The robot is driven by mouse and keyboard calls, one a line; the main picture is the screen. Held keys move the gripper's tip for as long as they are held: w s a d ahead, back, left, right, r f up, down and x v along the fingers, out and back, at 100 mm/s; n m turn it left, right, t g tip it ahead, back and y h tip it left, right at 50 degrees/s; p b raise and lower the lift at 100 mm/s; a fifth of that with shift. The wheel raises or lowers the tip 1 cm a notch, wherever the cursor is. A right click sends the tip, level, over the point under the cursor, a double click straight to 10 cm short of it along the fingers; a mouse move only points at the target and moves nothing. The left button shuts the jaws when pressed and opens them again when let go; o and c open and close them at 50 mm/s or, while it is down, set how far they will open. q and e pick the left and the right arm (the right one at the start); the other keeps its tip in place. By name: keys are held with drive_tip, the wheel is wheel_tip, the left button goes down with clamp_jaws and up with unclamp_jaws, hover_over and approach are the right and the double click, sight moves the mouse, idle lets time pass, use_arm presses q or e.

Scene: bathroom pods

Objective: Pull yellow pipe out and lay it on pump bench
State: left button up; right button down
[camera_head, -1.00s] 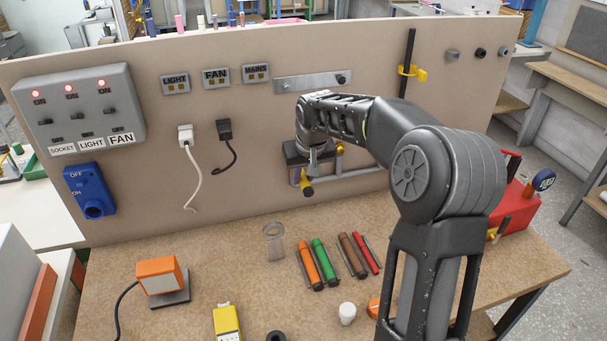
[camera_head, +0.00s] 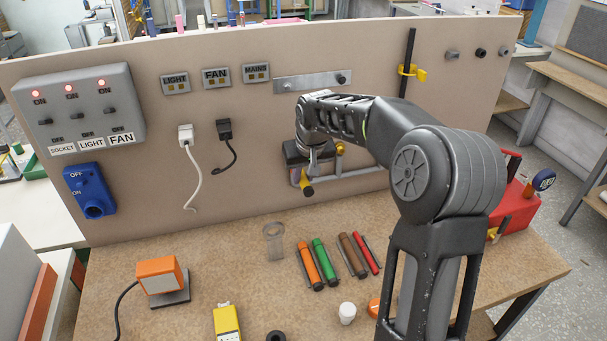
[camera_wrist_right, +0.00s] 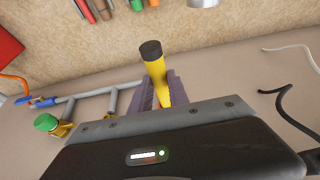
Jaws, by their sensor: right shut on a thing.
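The yellow pipe (camera_wrist_right: 157,75) has a black end cap and points out from the upright board between my right gripper's fingers (camera_wrist_right: 160,95) in the right wrist view. In the head view its dark capped end (camera_head: 307,188) shows below my right gripper (camera_head: 305,170), which is shut on it at the grey pipe frame on the board. The other end of the pipe is hidden by the gripper. The tan bench top (camera_head: 215,290) lies below, in front of the board. My left gripper is out of view.
On the bench lie orange (camera_head: 309,264), green (camera_head: 324,262), brown and red tubes. A clear cup (camera_head: 274,240), orange lamp (camera_head: 160,275), yellow meter (camera_head: 227,322) and white cup (camera_head: 347,313) also stand there. A red box (camera_head: 515,208) is at right. Bare bench shows left of the tubes.

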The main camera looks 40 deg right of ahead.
sight(309, 188)
drive_tip(key=shift+s+a+b, duration=0.2)
drive_tip(key=shift+s+b, duration=0.25)
drive_tip(key=shift+s, duration=0.2)
idle(1.0)
drive_tip(key=shift+s+a, duration=0.1)
drive_tip(key=shift+s, duration=0.2)
drive_tip(key=shift+s+a+b, duration=0.25)
drive_tip(key=shift+s+b, duration=0.15)
drive_tip(key=shift+s, duration=0.2)
drive_tip(key=shift+s+a+b, duration=0.2)
drive_tip(key=shift+s+b, duration=0.15)
drive_tip(key=shift+s, duration=0.25)
drive_tip(key=shift+f, duration=0.1)
